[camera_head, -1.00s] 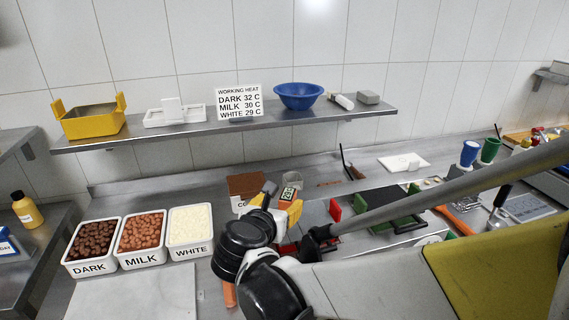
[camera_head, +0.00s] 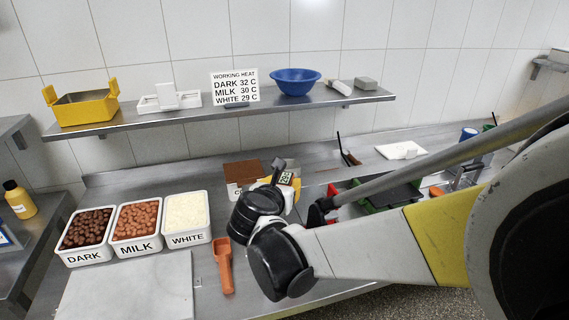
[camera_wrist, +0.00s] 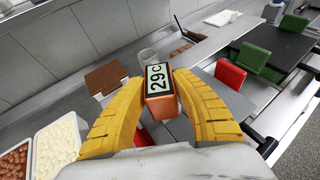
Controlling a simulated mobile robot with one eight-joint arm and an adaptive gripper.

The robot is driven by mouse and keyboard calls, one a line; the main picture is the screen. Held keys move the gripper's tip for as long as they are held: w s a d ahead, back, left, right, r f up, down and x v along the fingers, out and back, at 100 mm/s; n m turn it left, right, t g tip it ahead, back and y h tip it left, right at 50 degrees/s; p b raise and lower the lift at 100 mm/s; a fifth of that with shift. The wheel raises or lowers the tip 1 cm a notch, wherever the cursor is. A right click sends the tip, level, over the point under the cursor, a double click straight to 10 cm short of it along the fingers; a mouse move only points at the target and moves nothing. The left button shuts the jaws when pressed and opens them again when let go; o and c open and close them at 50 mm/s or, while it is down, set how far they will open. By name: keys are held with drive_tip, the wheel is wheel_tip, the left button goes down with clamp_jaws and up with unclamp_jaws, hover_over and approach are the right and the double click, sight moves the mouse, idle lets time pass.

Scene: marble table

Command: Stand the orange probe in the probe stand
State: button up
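The orange probe (camera_wrist: 160,104) has a dark-framed display reading 29 C. It sits between the yellow fingers of my gripper (camera_wrist: 157,80) in the wrist view. The fingers close on it from both sides, and it is held above the counter. In the head view the probe's display (camera_head: 286,178) shows beside my wrist, and most of the gripper is hidden by my arm. A small clear round vessel (camera_wrist: 147,55) stands just beyond the probe in the wrist view; I cannot tell whether it is the probe stand.
A brown-topped container (camera_head: 241,172) stands beyond my gripper. Tubs of dark (camera_head: 88,255), milk (camera_head: 139,247) and white (camera_head: 189,238) pieces stand at left, with an orange scoop (camera_head: 226,274) nearby. A wall shelf (camera_head: 225,111) runs above. Red and green items crowd the right.

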clamp_jaws()
wheel_tip(320, 180, up, 10)
drive_tip(key=p, duration=0.4)
drive_tip(key=shift+o, duration=0.6)
unclamp_jaws()
